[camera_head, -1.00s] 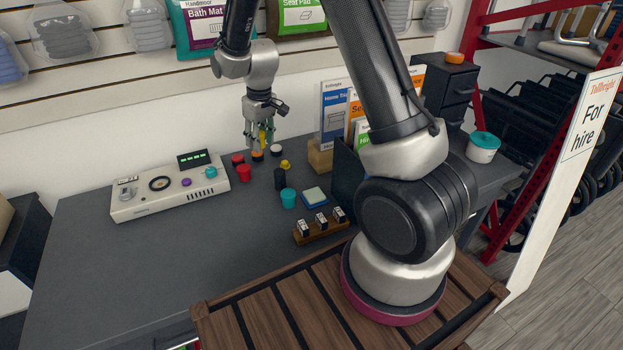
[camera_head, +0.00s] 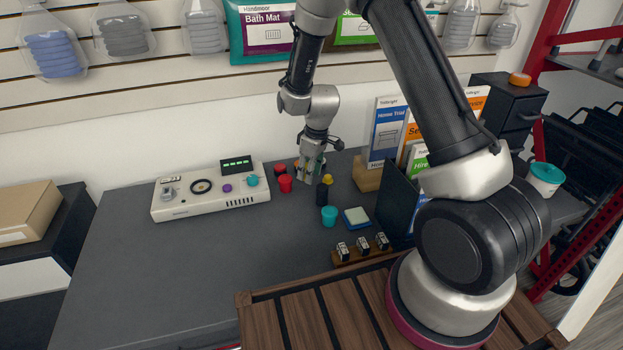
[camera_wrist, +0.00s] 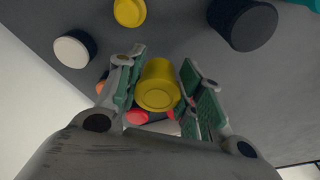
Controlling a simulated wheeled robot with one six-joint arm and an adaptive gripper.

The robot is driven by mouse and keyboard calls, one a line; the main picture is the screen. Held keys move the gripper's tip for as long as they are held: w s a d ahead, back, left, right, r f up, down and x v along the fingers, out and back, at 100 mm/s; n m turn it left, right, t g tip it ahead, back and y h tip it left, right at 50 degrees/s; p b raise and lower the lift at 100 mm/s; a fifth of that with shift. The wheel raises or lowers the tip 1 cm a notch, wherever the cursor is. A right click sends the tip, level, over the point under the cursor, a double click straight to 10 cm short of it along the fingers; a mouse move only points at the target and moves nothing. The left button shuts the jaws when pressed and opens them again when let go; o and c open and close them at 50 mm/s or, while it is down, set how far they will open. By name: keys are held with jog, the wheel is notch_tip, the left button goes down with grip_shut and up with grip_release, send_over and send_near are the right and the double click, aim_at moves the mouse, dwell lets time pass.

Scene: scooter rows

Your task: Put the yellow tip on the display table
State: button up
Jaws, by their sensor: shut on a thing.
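My gripper (camera_head: 311,172) is low over the back of the dark grey table (camera_head: 235,240), among several small coloured pieces. In the wrist view its green-padded fingers (camera_wrist: 157,90) are around the yellow tip (camera_wrist: 158,84), a short round cylinder. The gripper is shut on it. Whether the tip's underside touches the table cannot be told. In the head view the fingers largely hide the tip. A second yellow piece (camera_head: 327,179) stands apart, just right of the gripper; it also shows in the wrist view (camera_wrist: 129,12).
A black cylinder (camera_head: 322,195), a red piece (camera_head: 285,183) and a teal cup (camera_head: 329,216) stand close by. A beige device (camera_head: 212,194) lies to the left. Brochures (camera_head: 385,130) stand to the right. The table's front left is clear.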

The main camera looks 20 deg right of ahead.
jog(key=shift+f, duration=1.45)
jog(key=shift+f, duration=0.1)
jog(key=o, duration=1)
jog(key=shift+c, duration=0.2)
jog(key=s+d+r+m, duration=0.1)
jog(key=s+d+r, duration=0.1)
jog(key=r, duration=0.9)
jog(key=s+d+r+m, duration=0.1)
jog(key=s+d+r, duration=0.15)
jog(key=r, duration=0.75)
jog(key=s+d+r+m+t, duration=0.2)
jog(key=s+d+r, duration=0.3)
jog(key=s+r, duration=0.45)
jog(key=s+d+r+m, duration=0.2)
jog(key=s+r, duration=0.1)
jog(key=s, duration=0.5)
jog(key=s+d+r+m+t+h, duration=0.1)
jog(key=s+d+r+m, duration=0.2)
jog(key=s, duration=0.6)
